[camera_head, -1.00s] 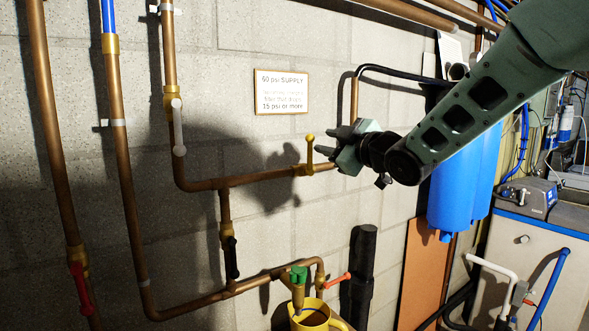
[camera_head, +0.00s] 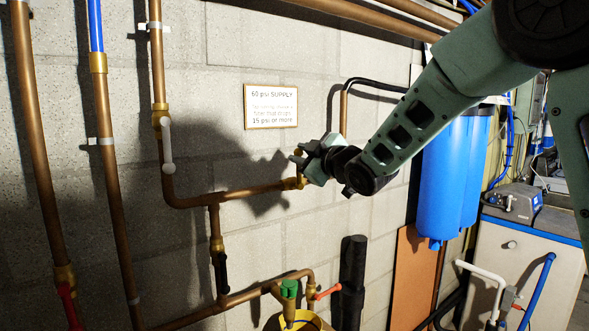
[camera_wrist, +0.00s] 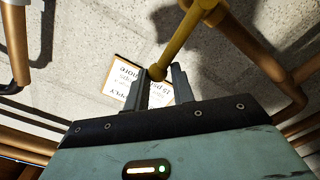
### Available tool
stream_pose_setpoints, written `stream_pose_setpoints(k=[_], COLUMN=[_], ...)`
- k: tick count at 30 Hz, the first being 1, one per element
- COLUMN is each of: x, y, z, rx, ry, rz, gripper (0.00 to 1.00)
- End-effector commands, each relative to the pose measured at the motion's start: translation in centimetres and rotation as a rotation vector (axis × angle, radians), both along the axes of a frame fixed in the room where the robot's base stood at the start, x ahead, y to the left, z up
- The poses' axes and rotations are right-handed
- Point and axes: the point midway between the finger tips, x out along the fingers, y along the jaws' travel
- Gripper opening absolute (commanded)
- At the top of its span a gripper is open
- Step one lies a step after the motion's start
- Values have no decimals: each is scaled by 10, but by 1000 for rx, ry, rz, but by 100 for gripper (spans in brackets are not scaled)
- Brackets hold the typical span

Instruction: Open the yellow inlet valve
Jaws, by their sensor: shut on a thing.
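The yellow inlet valve (camera_head: 302,182) sits on the horizontal copper pipe, below and right of the wall sign. Its upright handle is mostly hidden behind my gripper (camera_head: 298,157) in the head view. In the wrist view the yellow handle (camera_wrist: 181,42) runs down from the top, and its rounded tip lies between the two fingers of my gripper (camera_wrist: 160,79). My gripper is shut on the handle near that tip.
A white-handled valve (camera_head: 167,146) is on the vertical pipe to the left. A red-handled valve (camera_head: 326,291) and a green-topped fitting (camera_head: 289,288) are below. Blue filter housings (camera_head: 445,180) hang to the right. The wall sign (camera_head: 271,106) is above left.

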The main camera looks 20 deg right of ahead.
Motion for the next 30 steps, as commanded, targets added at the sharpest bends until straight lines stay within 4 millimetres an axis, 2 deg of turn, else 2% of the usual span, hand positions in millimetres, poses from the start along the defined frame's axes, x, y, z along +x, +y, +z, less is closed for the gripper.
stream_pose_setpoints(k=[1, 6, 19, 30], x=[-2, -5, -6, -12], y=[5, 14, 17, 36], z=[-7, -9, -12, -22], rx=[-1, -3, -4, -3], ry=[8, 12, 16, 15], rz=[2, 2, 2, 3], gripper=[11, 9, 8, 8])
